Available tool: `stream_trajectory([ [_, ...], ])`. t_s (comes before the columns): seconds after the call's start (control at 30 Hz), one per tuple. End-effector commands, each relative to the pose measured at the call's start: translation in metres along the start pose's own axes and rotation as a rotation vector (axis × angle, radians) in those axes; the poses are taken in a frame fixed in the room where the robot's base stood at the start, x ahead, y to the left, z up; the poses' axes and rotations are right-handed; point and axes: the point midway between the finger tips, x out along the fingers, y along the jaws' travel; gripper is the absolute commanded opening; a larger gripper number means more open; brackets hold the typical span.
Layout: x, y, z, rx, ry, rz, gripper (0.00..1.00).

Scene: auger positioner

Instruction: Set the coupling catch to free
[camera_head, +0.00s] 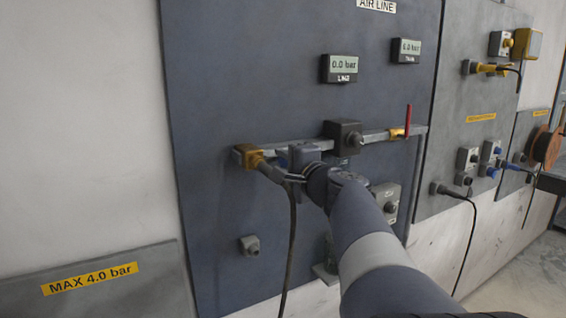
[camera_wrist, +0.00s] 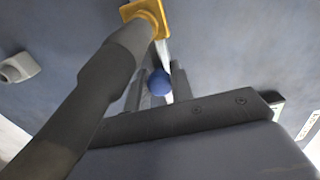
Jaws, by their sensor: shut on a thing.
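The brass-yellow coupling (camera_head: 250,157) sits at the left end of the grey air pipe on the dark panel. A black hose end (camera_head: 268,172) is plugged into it, and its hose hangs down. In the wrist view the yellow coupling (camera_wrist: 147,14) is at the top, with the thick dark hose end (camera_wrist: 112,80) running down to the left. My gripper (camera_head: 298,155) is at the pipe just right of the coupling. In the wrist view my gripper (camera_wrist: 158,88) is shut on a small blue knob (camera_wrist: 159,82), probably the catch. Any free marking is hidden or unreadable.
A dark block (camera_head: 343,134) on the pipe and a red-handled valve (camera_head: 407,122) are to the right. Two gauges, the line gauge (camera_head: 341,68) and another gauge (camera_head: 406,50), read 0.0 bar. A small grey fitting (camera_head: 250,245) is below. The panel's left side is clear.

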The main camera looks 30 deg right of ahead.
Motion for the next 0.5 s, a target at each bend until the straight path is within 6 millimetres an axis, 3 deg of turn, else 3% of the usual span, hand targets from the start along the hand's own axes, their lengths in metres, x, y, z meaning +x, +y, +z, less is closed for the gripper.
stream_trajectory([
  [0.3,0.000,0.002,-0.026,0.000,0.003,-0.001,0.00],
  [0.5,0.000,0.000,-0.027,0.000,0.003,0.000,0.00],
])
